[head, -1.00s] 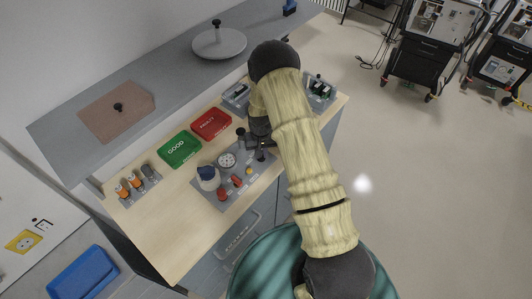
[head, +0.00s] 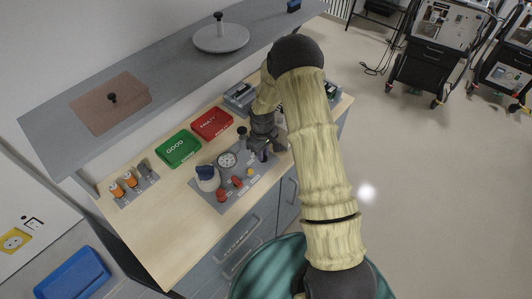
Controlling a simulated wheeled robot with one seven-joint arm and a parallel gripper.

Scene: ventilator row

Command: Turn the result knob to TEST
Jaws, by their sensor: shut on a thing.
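A grey panel (head: 232,192) lies on the wooden worktop with a round white gauge (head: 227,160), red knobs and a small yellow button (head: 250,172). My gripper (head: 262,150) is over the right end of this panel, pointing down, with its jaws shut on a small dark knob (head: 263,156), which appears to be the result knob. The fingers and wrist hide most of this knob, so its pointer and the TEST mark cannot be read.
A white container with a blue top (head: 207,176) stands at the panel's left. A green GOOD tray (head: 178,149) and a red FAULTY tray (head: 212,124) lie behind. A grey shelf (head: 170,66) overhangs the back. Orange-capped items (head: 123,186) sit in a holder at the left.

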